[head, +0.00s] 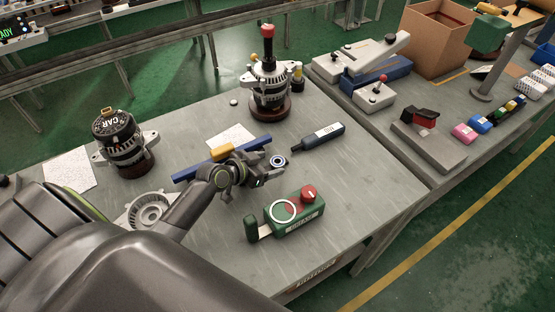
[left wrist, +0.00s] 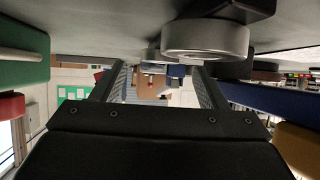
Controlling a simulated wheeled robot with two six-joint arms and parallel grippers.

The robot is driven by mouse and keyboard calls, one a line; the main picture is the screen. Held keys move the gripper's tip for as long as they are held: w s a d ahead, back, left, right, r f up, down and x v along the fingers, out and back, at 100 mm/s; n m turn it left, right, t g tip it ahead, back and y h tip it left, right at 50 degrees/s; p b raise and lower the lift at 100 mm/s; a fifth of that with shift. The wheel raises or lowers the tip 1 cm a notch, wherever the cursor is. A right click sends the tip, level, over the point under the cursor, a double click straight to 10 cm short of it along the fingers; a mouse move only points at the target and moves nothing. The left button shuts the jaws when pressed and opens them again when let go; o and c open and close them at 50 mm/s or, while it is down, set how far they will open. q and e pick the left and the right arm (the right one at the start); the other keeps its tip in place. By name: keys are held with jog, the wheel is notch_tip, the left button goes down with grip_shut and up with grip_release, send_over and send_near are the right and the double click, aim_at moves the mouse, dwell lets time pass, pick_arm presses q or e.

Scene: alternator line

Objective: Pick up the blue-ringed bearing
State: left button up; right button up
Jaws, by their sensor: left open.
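The blue-ringed bearing (head: 278,161) lies on the grey workbench, a small ring with a blue band and dark centre. My left gripper (head: 262,172) is open and empty, low over the bench, just left of the bearing in the head view. In the left wrist view, where the bench is at the top, a silver-rimmed round part (left wrist: 205,40), seemingly the bearing, shows close by, offset to the right of the middle between the two fingers (left wrist: 157,85). Its blue ring is hidden there. I cannot tell whether a finger touches it. My right gripper is not in view.
A green device with a red knob (head: 296,212) stands in front of the bearing. A dark labelled tool (head: 318,137) lies behind right. A blue bar (head: 190,173) with a yellow block (head: 222,152) lies behind the gripper. Alternators (head: 125,148) (head: 270,82) stand farther back.

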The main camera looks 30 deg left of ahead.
aim_at(278, 162)
pick_arm(q)
jog(key=shift+x, duration=1.2)
jog(key=c, duration=1.1)
jog(key=shift+r, duration=0.15)
